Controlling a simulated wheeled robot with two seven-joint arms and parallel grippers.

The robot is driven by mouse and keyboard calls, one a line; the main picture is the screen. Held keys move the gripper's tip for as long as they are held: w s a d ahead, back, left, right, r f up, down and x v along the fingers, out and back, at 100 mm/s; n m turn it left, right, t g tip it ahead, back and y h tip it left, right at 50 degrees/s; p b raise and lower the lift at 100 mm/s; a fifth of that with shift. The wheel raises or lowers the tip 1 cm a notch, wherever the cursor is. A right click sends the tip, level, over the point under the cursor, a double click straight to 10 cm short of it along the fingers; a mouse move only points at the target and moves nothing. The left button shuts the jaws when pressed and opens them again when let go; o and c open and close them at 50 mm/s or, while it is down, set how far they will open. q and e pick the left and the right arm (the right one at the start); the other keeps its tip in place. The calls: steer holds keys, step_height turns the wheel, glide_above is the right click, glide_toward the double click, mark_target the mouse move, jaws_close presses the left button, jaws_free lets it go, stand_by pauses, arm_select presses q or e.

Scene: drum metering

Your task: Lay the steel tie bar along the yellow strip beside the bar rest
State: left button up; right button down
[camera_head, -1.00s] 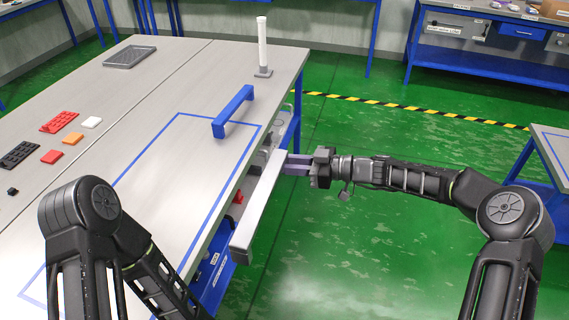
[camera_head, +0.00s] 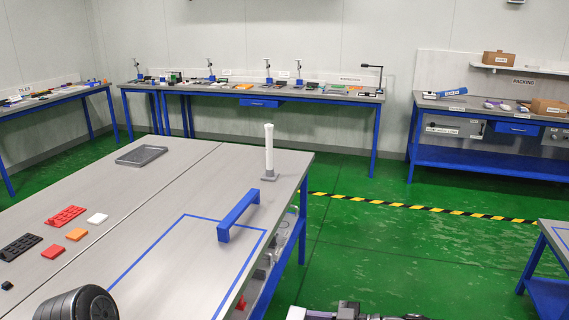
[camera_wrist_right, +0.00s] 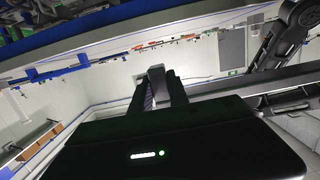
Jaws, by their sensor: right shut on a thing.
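My right gripper (camera_wrist_right: 158,92) is shut on the steel tie bar (camera_wrist_right: 156,72) in the right wrist view, where only a short grey piece of the bar shows between the dark fingers. In the head view my right gripper (camera_head: 322,314) is cut off by the bottom edge, right of the table, with a sliver of the pale bar (camera_head: 296,313) at its left. My left gripper is out of view. I cannot make out a bar rest with a yellow strip beside it; the only yellow line is the yellow-black floor tape (camera_head: 420,208).
The grey table (camera_head: 150,210) carries a blue bridge-shaped piece (camera_head: 238,215), a white post (camera_head: 269,150), a grey tray (camera_head: 141,155) and several small blocks. Benches (camera_head: 250,93) line the far wall. Green floor lies open at right.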

steer(key=s+d+f+m+t+h, duration=0.1)
steer(key=s+d+m+t, duration=0.1)
steer(key=d, duration=0.6)
steer(key=s+d+f+m+t+h, duration=0.1)
steer(key=s+d+m+t, duration=0.1)
steer(key=d, duration=0.5)
steer(key=shift+s+d+t, duration=0.4)
steer(key=shift+s+t, duration=0.2)
steer(key=shift+s, duration=0.1)
steer(key=shift+f, duration=0.1)
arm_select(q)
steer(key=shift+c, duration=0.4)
